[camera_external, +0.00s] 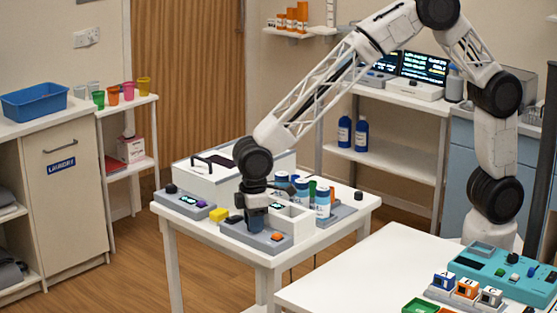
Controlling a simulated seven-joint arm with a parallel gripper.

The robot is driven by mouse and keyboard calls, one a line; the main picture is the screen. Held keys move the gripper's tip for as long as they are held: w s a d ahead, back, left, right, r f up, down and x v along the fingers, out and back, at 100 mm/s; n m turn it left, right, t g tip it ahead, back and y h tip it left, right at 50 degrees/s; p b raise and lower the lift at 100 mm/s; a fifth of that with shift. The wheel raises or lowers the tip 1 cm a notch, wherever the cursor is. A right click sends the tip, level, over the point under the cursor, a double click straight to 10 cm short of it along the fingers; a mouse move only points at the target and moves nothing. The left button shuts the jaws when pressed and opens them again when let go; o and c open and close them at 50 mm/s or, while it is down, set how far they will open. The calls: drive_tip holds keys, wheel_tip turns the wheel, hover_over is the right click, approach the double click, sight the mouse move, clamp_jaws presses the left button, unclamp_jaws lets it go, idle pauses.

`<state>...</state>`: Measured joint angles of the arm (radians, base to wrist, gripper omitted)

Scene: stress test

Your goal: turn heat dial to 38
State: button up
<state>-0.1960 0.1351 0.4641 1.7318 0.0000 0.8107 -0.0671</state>
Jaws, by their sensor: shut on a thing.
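A grey heater unit (284,245) sits at the front edge of the small white table, with an orange button (277,237) on its right and a white open-topped box behind. My gripper (256,227) points straight down over the middle of this unit. It is shut on what appears to be its dial, which the fingers hide. The dial's scale and any reading of 38 are too small or covered to make out.
Left of my gripper is a grey unit (183,204) with a lit display and a black knob, and a yellow block (218,214). White-and-blue bottles (322,201) stand close on the right. A large white case (205,183) is behind. The white table (350,270) in front has clear room.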

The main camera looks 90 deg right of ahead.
idle(0.4)
drive_tip(key=o, duration=0.7)
drive_tip(key=shift+c, duration=0.2)
drive_tip(key=shift+r, duration=0.15)
drive_tip(key=shift+r, duration=3.8)
drive_tip(key=shift+r, duration=0.1)
